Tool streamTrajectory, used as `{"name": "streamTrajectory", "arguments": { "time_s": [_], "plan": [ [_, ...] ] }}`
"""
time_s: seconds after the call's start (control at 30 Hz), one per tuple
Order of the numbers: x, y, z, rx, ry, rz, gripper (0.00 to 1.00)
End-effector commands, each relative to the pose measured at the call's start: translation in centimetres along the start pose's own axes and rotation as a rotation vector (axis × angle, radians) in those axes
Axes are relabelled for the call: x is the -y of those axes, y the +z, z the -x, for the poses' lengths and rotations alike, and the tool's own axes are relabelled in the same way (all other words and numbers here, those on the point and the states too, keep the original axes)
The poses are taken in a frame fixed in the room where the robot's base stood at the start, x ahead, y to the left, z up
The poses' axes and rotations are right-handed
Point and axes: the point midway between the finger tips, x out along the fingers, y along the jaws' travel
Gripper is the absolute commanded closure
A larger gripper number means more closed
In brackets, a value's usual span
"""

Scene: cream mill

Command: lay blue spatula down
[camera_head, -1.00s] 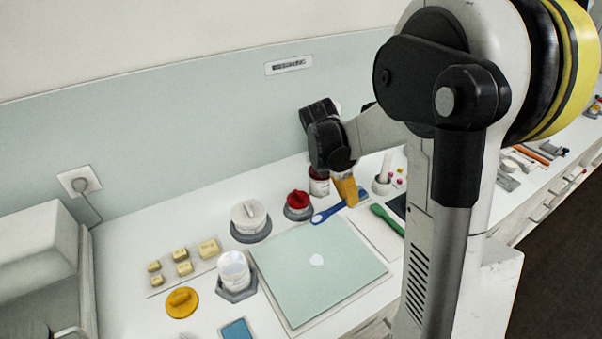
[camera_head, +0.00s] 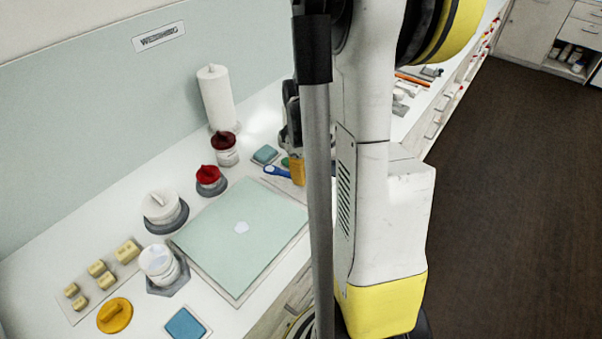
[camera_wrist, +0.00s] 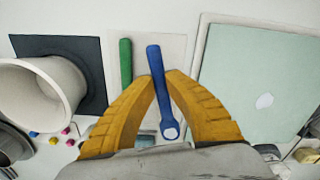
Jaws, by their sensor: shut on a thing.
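The blue spatula (camera_wrist: 159,88) is gripped between the yellow fingertips of my gripper (camera_wrist: 160,78) in the wrist view. Its rounded end with a pale disc points back toward my palm, and the other end reaches past the fingertips. In the head view the blue spatula (camera_head: 277,171) shows left of my yellow fingers (camera_head: 298,172), which are partly hidden by my arm. A green spatula (camera_wrist: 125,62) lies on a pale mat (camera_wrist: 142,45), just left of the blue one in the wrist view. I cannot tell whether the blue spatula touches the mat.
A pale green board (camera_head: 215,250) with a white blob (camera_head: 241,227) lies beside the mat. A red-lidded jar (camera_head: 210,180), a dark-red-lidded jar (camera_head: 225,150) and a paper roll (camera_head: 215,97) stand behind. A white cup (camera_wrist: 42,85) is left in the wrist view.

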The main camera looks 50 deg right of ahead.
Motion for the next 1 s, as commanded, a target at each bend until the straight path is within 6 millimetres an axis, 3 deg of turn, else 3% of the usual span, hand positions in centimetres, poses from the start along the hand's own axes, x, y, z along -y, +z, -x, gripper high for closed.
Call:
{"name": "streamTrajectory", "arguments": {
  "time_s": [0.2, 1.0],
  "plan": [
    [0.0, -0.1, -1.6, 0.000, 0.000, 0.001, 1.00],
    [0.0, 0.0, -2.3, 0.001, 0.000, 0.002, 1.00]
  ]
}}
